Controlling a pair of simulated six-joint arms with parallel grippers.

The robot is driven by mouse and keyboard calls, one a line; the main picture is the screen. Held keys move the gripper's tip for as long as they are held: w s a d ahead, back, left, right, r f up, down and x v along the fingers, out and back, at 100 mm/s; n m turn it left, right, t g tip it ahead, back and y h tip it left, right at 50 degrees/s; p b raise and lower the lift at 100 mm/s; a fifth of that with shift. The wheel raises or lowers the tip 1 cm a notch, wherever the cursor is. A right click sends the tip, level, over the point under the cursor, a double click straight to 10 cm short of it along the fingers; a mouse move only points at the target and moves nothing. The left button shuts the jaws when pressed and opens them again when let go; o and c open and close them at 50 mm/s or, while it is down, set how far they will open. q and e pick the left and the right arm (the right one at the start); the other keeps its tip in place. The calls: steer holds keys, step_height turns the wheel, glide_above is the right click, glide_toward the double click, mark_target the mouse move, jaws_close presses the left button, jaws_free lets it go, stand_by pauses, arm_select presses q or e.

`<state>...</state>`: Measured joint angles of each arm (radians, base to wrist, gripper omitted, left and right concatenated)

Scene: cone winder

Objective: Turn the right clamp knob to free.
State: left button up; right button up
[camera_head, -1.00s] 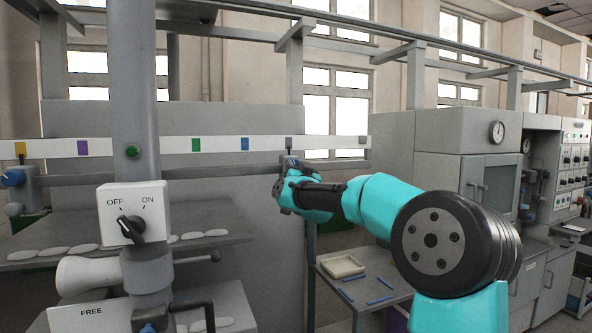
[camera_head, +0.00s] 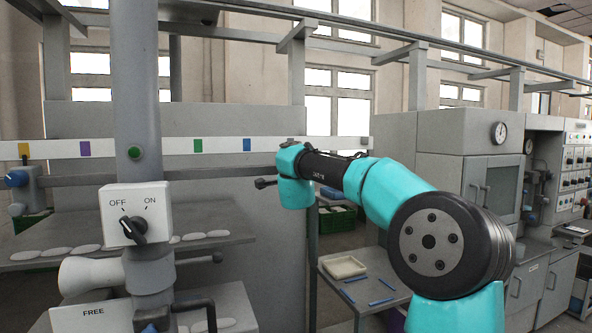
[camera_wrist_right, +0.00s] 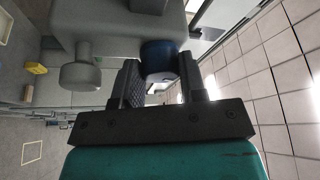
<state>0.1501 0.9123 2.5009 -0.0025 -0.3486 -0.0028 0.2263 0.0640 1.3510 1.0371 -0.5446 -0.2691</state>
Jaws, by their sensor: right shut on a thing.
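In the right wrist view a dark blue clamp knob (camera_wrist_right: 158,60) with a pale end sits between the fingers of my right gripper (camera_wrist_right: 160,82), which is shut on it. The grey clamp body (camera_wrist_right: 118,22) lies just beyond, with a round grey knob (camera_wrist_right: 82,70) beside it on the left. In the head view my right arm reaches to the far rail, and its teal wrist hides the gripper and most of the clamp. The knob's marking cannot be read here. My left gripper is not in view.
A grey column with an OFF/ON switch box (camera_head: 136,214) stands at the left front. Another clamp with a blue knob (camera_head: 16,179) is at the far left. A small table (camera_head: 371,300) holds a tray and blue sticks.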

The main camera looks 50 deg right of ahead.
steer(key=shift+r+m+g, duration=0.1)
steer(key=shift+m+g, duration=0.3)
steer(key=shift+m, duration=0.7)
steer(key=o, duration=0.9)
steer(key=shift+o, duration=0.2)
steer(key=v, duration=1.7)
steer(key=shift+a, duration=0.15)
